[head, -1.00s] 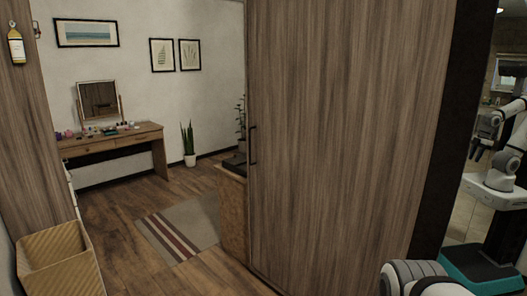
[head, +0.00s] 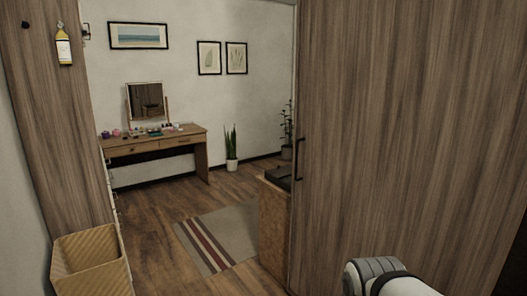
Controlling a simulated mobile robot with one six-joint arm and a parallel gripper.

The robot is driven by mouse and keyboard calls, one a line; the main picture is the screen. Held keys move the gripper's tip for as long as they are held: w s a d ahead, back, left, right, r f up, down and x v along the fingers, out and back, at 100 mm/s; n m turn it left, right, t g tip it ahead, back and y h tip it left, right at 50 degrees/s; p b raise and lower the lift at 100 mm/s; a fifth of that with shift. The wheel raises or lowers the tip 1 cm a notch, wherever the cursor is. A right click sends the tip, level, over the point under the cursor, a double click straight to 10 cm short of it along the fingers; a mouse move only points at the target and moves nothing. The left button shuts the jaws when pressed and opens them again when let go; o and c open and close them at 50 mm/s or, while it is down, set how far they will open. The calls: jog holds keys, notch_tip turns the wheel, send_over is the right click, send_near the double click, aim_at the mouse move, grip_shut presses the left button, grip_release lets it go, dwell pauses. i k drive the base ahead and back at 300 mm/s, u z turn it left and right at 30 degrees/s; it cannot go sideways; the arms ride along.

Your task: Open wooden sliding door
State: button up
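The wooden sliding door (head: 400,130) is a tall brown-grey wood-grain panel filling the right side of the head view. Its small dark bar handle (head: 299,158) sits near the panel's left edge. To the left of that edge is a wide opening into a room. Part of my arm, white and grey, shows at the bottom right in front of the panel. My gripper is not in view, and I cannot tell whether it touches anything.
A woven basket (head: 92,262) stands at the lower left by a wooden wall panel (head: 60,150). Beyond the opening are a striped rug (head: 225,230), a desk with a mirror (head: 155,143), a potted plant (head: 232,145) and a wooden cabinet (head: 273,225) beside the door edge. Wooden floor lies between.

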aim_at(411, 144)
jog(key=u, duration=0.05)
jog(key=i, duration=1.45)
jog(key=z, duration=0.65)
jog(key=k, duration=0.8)
jog(key=z, duration=0.15)
jog(key=i, duration=0.95)
jog(key=u, duration=0.1)
